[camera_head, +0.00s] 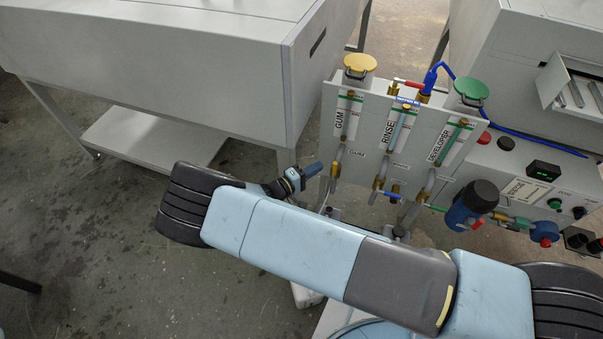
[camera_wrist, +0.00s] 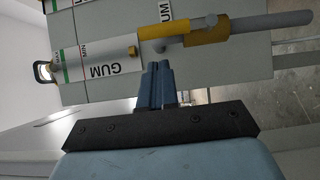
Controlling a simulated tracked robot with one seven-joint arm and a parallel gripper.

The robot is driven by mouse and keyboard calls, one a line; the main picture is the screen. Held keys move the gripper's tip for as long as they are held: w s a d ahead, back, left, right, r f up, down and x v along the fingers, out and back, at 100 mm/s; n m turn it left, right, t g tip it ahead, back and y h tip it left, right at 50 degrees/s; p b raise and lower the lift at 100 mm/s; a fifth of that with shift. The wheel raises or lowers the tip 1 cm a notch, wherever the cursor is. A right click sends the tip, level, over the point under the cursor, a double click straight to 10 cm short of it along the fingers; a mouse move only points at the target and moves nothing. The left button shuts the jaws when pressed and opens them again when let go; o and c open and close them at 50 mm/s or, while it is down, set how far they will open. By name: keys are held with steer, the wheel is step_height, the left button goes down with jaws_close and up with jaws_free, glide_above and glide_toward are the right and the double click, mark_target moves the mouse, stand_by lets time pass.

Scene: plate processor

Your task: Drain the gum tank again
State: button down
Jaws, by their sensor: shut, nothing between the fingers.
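The gum tank's yellow cap (camera_head: 360,64) is at the top left of the grey panel in the head view. Below it is the GUM level gauge (camera_head: 346,116), with a grey hose leading down to a brass drain valve (camera_head: 333,184). My gripper (camera_head: 318,168) is shut and empty, just left of the hose and valve. Its fingertips (camera_wrist: 158,66) appear close under the valve fitting; I cannot tell if they touch.
A blue filter housing (camera_head: 470,207) and control panel stand further right. A large grey cabinet (camera_head: 200,70) is close on the left.

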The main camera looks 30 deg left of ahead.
mark_target(334, 171)
steer(key=shift+w+d, duration=0.2)
steer(key=shift+d, duration=0.45)
steer(key=shift+w+d, duration=0.15)
steer(key=shift+d, duration=0.5)
steer(key=shift+a, duration=0.1)
